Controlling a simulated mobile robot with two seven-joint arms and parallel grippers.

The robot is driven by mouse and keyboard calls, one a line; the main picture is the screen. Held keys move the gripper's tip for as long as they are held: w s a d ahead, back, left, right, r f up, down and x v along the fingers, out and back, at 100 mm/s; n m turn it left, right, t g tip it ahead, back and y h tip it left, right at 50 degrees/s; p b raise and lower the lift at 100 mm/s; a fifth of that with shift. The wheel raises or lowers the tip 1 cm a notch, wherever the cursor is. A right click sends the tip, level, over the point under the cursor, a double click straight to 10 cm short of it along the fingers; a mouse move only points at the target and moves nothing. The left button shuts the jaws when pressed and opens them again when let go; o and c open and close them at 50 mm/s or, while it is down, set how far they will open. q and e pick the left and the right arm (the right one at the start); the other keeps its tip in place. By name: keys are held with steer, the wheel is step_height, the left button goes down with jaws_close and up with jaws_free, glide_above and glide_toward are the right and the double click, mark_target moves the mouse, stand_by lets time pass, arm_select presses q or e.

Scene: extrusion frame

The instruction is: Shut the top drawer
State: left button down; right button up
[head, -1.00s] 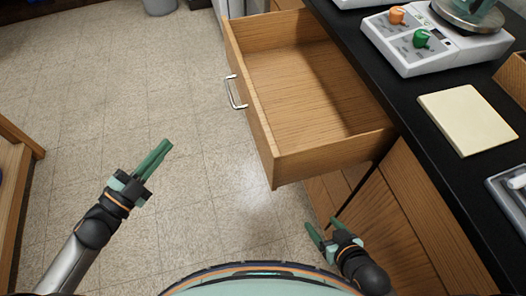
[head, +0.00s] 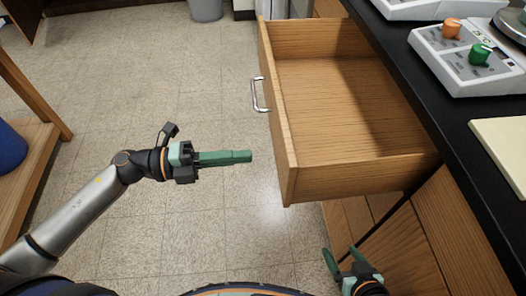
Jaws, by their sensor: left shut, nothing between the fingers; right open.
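The top drawer (head: 287,120) is wooden, empty and pulled well out from the cabinet under the black counter. Its front panel faces left and carries a metal bar handle (head: 256,95). My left gripper (head: 248,156) is shut and empty, pointing right. In the picture its tips are a short way left of the drawer front, below the handle, with a gap between. My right gripper (head: 342,256) is open and empty, below the drawer's near side, close to the cabinet front (head: 440,240).
The black counter (head: 440,110) runs along the right, bearing a white device (head: 470,60) with orange and green knobs and a cream pad (head: 503,143). A wooden shelf unit (head: 40,150) stands at the left. A grey bin (head: 206,8) stands at the back. The floor between is clear.

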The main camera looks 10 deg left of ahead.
mark_target(279, 153)
arm_select(q)
steer(key=shift+x, duration=2.55)
arm_select(e)
steer(key=shift+r, duration=0.1)
